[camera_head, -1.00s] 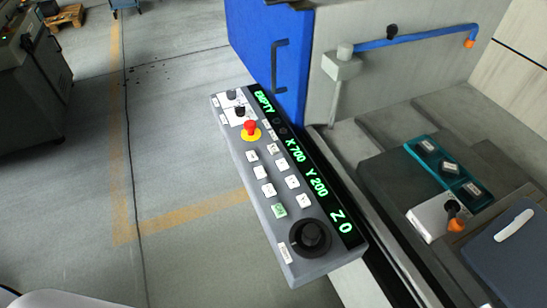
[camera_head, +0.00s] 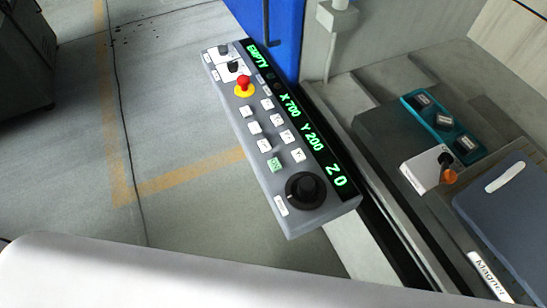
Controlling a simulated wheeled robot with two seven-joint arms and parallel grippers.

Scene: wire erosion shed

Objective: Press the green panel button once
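A red emergency stop (camera_head: 243,84) on a yellow ring is higher up. The green display (camera_head: 340,181) along the right edge reads EMPTY, X 700, Y 200, Z 0. Neither of my grippers shows. A white link of my arm fills the bottom of the view, below the panel and apart from it in the picture.
A blue cabinet door (camera_head: 288,40) stands behind the panel. To the right are a teal holder (camera_head: 416,104) with labelled dark blocks, a white block with an orange-tipped fitting (camera_head: 419,173), and a dark blue plate (camera_head: 510,215). Open concrete floor (camera_head: 180,120) lies left.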

